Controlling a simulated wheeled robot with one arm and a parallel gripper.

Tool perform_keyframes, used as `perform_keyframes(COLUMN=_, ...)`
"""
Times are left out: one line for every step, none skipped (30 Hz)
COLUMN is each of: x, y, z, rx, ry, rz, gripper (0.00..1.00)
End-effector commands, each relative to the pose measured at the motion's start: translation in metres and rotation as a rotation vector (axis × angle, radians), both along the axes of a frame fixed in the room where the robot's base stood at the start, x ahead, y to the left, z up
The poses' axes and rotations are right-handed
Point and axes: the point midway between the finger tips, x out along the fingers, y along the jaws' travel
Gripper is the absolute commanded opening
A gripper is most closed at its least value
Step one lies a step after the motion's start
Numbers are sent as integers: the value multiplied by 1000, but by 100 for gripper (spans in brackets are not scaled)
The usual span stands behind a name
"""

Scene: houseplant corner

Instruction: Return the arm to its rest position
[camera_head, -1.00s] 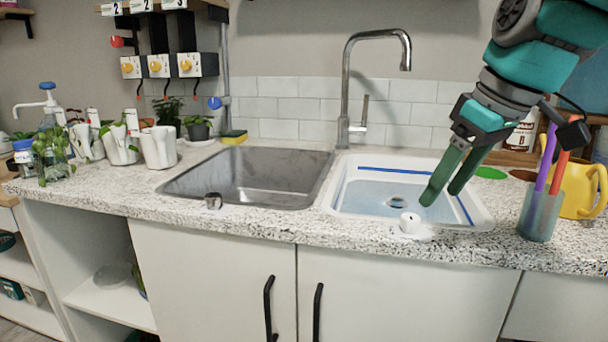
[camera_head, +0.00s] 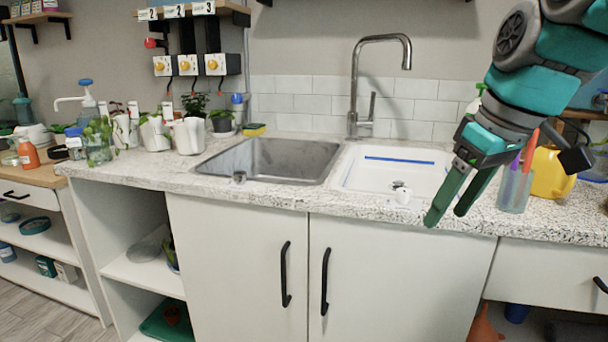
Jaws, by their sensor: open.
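My gripper (camera_head: 446,216) hangs at the right in the head view, with its two green fingers apart and nothing between them. It points down and to the left. My arm comes in from the upper right and covers part of the wall and the cup of pens. The wrist looks bent, with the upper links out of frame.
The counter (camera_head: 340,204) holds a steel basin (camera_head: 275,160), a white basin (camera_head: 385,172), a tall faucet (camera_head: 355,85), a small white knob (camera_head: 403,195), a pen cup (camera_head: 514,190) and a yellow pitcher (camera_head: 552,172). Potted plants stand left. The floor (camera_head: 45,318) shows lower left.

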Motion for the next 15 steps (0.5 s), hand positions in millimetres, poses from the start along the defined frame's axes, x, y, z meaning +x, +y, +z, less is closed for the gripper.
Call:
perform_keyframes(x=-2, y=3, z=-6, rx=-1, ry=11, rz=-3, gripper=68)
perform_keyframes(x=-2, y=5, z=-9, rx=-1, ry=17, rz=-8, gripper=68)
perform_keyframes(x=-3, y=7, z=-13, rx=-2, ry=24, rz=-14, gripper=68)
perform_keyframes(x=-4, y=9, z=-17, rx=-3, ry=31, rz=-17, gripper=68)
perform_keyframes(x=-6, y=11, z=-22, rx=-3, ry=40, rz=-22, gripper=68)
perform_keyframes(x=-8, y=14, z=-28, rx=-3, ry=53, rz=-28, gripper=68)
perform_keyframes(x=-10, y=16, z=-33, rx=-5, ry=62, rz=-33, gripper=68)
perform_keyframes(x=-12, y=18, z=-38, rx=-6, ry=69, rz=-40, gripper=68)
perform_keyframes(x=-14, y=22, z=-45, rx=-7, ry=82, rz=-49, gripper=68)
perform_keyframes(x=-16, y=24, z=-52, rx=-9, ry=93, rz=-55, gripper=68)
perform_keyframes(x=-19, y=27, z=-60, rx=-11, ry=106, rz=-64, gripper=68)
perform_keyframes(x=-23, y=31, z=-70, rx=-15, ry=125, rz=-76, gripper=68)
perform_keyframes(x=-28, y=34, z=-80, rx=-18, ry=143, rz=-87, gripper=68)
perform_keyframes(x=-32, y=37, z=-90, rx=-22, ry=159, rz=-98, gripper=68)
perform_keyframes(x=-38, y=41, z=-103, rx=-27, ry=178, rz=-117, gripper=68)
